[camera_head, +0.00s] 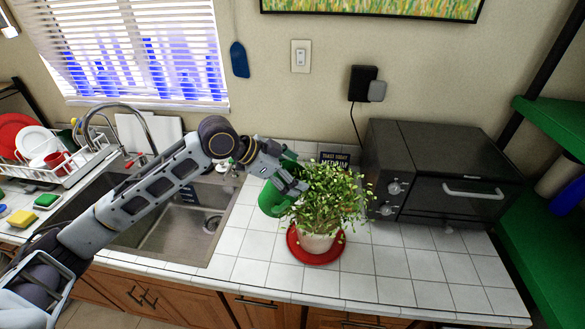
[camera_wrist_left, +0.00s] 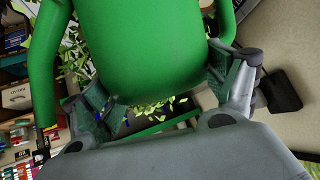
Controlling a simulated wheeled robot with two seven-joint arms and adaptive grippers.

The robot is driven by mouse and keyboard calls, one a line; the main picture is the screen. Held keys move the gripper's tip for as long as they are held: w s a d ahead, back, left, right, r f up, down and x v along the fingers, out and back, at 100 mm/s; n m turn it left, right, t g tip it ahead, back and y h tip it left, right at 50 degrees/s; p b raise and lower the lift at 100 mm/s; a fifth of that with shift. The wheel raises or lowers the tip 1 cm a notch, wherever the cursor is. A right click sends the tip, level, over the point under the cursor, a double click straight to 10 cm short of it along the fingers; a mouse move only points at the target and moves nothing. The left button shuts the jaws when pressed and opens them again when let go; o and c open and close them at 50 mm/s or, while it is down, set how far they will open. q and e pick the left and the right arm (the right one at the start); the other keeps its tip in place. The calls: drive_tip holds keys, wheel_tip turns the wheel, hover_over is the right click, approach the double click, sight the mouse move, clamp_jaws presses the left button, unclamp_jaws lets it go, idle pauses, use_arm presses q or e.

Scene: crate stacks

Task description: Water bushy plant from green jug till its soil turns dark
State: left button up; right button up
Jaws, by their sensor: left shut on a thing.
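The bushy plant (camera_head: 330,198) stands in a white pot (camera_head: 316,242) on a red saucer (camera_head: 314,257) on the tiled counter. Its leaves hide the soil, so I cannot tell the soil's colour. My left gripper (camera_head: 291,183) is shut on the green jug (camera_head: 274,200) at the left edge of the foliage. The jug looks tilted toward the plant. No stream of water shows. In the left wrist view the jug (camera_wrist_left: 150,45) fills the upper middle, between the fingers (camera_wrist_left: 165,90), with leaves (camera_wrist_left: 152,107) partly visible behind it. My right gripper is not in view.
A dark toaster oven (camera_head: 435,175) stands right of the plant. The sink (camera_head: 175,220) and a dish rack (camera_head: 65,165) are to the left. A green shelf (camera_head: 545,230) stands at the far right. White tiles in front of the oven are clear.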

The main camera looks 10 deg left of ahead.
use_arm(q)
drive_tip(key=shift+f+y, duration=0.3)
drive_tip(key=shift+f, duration=0.1)
drive_tip(key=shift+d+f+y+b, duration=0.1)
drive_tip(key=shift+f+y+b, duration=0.25)
drive_tip(key=shift+f, duration=0.5)
drive_tip(key=shift+d+f+y+b, duration=0.1)
drive_tip(key=shift+f+y+b, duration=0.5)
drive_tip(key=shift+f, duration=0.8)
drive_tip(key=shift+m+p, duration=0.3)
drive_tip(key=shift+y, duration=0.25)
drive_tip(key=shift+p, duration=0.3)
idle(0.5)
idle(0.9)
drive_tip(key=shift+p, duration=0.3)
idle(0.8)
